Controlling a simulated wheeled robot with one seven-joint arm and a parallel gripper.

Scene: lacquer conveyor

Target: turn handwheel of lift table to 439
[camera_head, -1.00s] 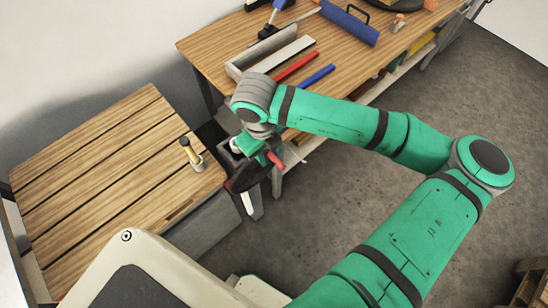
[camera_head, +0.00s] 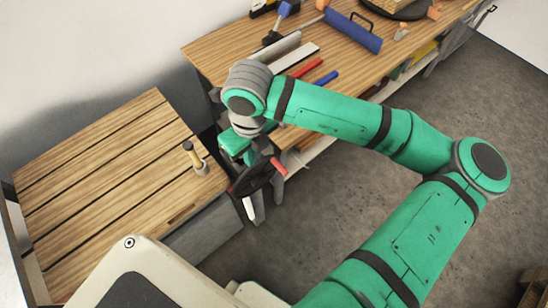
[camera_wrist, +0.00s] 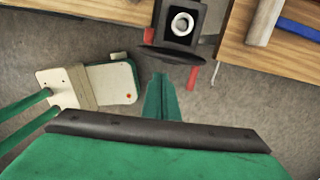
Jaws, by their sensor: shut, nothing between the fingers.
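The handwheel is a dark disc (camera_head: 258,179) with a red handle (camera_head: 279,166). It stands at the gap between the slatted wooden table and the workbench. In the wrist view the handwheel (camera_wrist: 172,56) is nearly edge-on, its red handle (camera_wrist: 193,77) to the right, in front of a black block with a white ring (camera_wrist: 182,24). My gripper (camera_wrist: 161,80) is shut and empty. In the wrist view its green fingertips lie just below the disc; I cannot tell whether they touch. My gripper (camera_head: 235,146) is partly hidden in the head view. No number is readable.
The workbench (camera_head: 235,50) holds red and blue bars and a blue roller-like tool (camera_head: 353,32). A pale panel with green bars (camera_wrist: 95,88) is left in the wrist view. Floor is open at right.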

